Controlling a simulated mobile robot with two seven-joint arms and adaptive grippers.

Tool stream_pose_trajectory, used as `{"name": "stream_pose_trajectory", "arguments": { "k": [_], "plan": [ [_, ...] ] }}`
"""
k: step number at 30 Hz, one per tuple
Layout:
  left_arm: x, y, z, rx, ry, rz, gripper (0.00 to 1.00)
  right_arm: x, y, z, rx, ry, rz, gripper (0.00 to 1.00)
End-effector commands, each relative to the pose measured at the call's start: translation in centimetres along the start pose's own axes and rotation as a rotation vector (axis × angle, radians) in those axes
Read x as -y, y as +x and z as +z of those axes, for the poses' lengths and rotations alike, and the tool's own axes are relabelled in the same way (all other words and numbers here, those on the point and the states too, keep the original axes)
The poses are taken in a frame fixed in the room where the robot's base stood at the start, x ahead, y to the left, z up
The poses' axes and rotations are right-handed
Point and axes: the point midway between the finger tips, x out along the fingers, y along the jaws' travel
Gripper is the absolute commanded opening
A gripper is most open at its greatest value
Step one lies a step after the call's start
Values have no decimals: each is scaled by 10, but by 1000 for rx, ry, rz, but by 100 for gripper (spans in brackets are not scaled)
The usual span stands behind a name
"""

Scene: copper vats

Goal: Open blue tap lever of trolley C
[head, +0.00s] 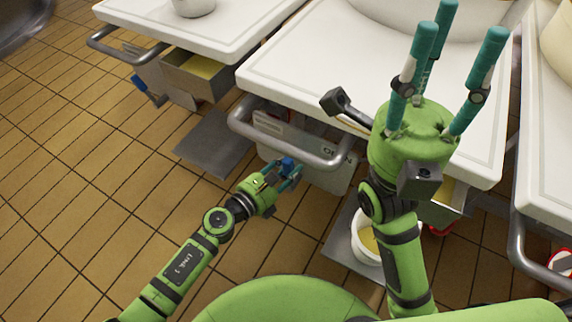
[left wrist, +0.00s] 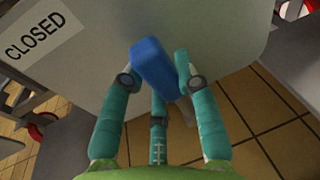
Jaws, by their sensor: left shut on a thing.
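The blue tap lever (head: 287,163) is on the front of the middle white trolley (head: 330,75), below its grey handle bar. Which letter the trolley bears cannot be read. My left gripper (head: 289,176) is at the lever, shut on it. In the left wrist view the blue lever (left wrist: 152,66) lies between the teal fingers (left wrist: 155,85), tilted. A white label reading CLOSED (left wrist: 40,35) is on the grey panel to its left. My right gripper (head: 448,40) is raised over the trolley's right side, fingers spread upward, open and empty.
The grey handle bar (head: 290,150) juts out just above my left gripper. Another trolley (head: 205,25) with its own blue lever (head: 139,82) stands at the left, and one more (head: 550,130) at the right. A white bucket (head: 362,247) stands below. Tiled floor (head: 80,170) at left is clear.

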Motion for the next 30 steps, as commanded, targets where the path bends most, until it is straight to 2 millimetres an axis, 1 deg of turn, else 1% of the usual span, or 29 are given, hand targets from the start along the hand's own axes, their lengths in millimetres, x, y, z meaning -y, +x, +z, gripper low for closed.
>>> {"name": "stream_pose_trajectory", "arguments": {
  "k": [5, 6, 7, 8, 17, 20, 23, 26, 30],
  "plan": [
    [1, 1, 1, 3, -1, -3, 0, 0, 0, 0, 1, 0, 0, 40],
    [1, 1, 1, 3, -2, -3, 39, 0, 0, 0, 1, 0, 0, 40],
    [1, 1, 1, 3, -2, -3, 51, 0, 0, 0, 1, 0, 0, 40],
    [1, 1, 1, 3, -2, -3, 56, 0, 0, 0, 1, 0, 0, 40],
    [0, 0, 0, 1, -2, -1, 56, 0, 0, 0, -1, 0, -1, 40],
    [0, -4, 0, 0, -2, 0, 56, 0, 0, -1, -3, -1, -2, 40],
    [0, -17, -1, -1, -2, 1, 56, 0, 0, -1, -3, -1, -2, 40],
    [0, -37, -1, -2, -1, 0, 56, 0, 0, 0, -2, 0, -1, 40],
    [1, -68, -1, -2, -3, -1, 56, 0, 0, 0, -2, 0, -1, 40]
  ]
}}
